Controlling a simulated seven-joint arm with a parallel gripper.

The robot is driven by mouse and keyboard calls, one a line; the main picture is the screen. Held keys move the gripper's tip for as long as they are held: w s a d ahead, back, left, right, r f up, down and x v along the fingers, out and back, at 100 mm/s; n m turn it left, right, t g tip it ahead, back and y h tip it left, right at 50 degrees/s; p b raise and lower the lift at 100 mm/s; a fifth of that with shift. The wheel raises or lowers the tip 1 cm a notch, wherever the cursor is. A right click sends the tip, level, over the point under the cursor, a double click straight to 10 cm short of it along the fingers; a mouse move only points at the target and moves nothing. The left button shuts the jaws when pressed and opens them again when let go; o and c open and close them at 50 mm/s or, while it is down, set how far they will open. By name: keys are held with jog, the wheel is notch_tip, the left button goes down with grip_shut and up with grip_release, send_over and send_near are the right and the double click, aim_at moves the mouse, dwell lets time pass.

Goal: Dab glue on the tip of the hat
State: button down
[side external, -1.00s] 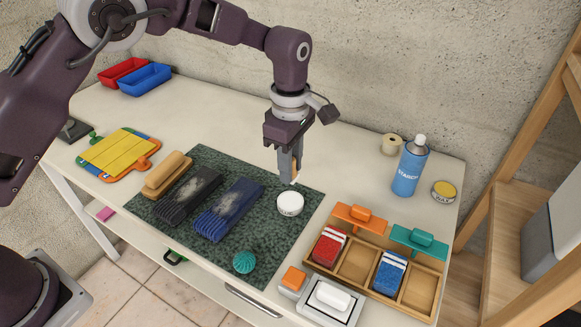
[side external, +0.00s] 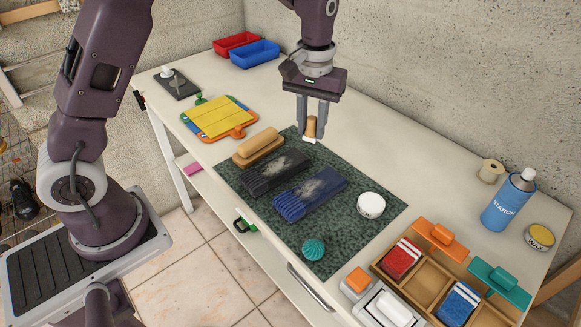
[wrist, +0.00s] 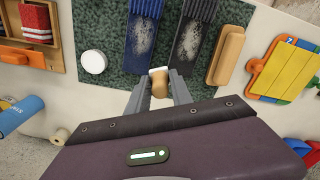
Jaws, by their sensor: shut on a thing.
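My gripper (side external: 310,136) is shut on a small wooden-handled applicator (side external: 311,124) with a white tip. The applicator also shows between the fingers in the wrist view (wrist: 159,88). A white lidded-looking pot, partly lettered "LUE" (side external: 371,205), stands on the mat to the right. Contact between tip and hat cannot be told.
A teal ball (side external: 314,249) and a wooden block-handled tool (side external: 258,146) are near the hats. A wooden tray (side external: 424,289), a blue spray can (side external: 508,202) and a wax tin (side external: 539,237) stand right. A yellow board (side external: 220,118) lies left. The mat's front is partly clear.

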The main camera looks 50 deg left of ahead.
jog(key=s+a+m, duration=0.3)
jog(key=a+m, duration=0.1)
jog(key=m, duration=0.1)
send_over(327, 172)
jog(key=f, duration=0.1)
jog(key=shift+n, duration=0.4)
jog(key=shift+a+f, duration=0.15)
jog(key=shift+f, duration=3.25)
jog(key=shift+d+f, duration=0.5)
jog(key=shift+f, duration=0.1)
jog(key=shift+d, duration=1.45)
jog(key=shift+a, duration=1.95)
notch_tip(327, 172, up, 8)
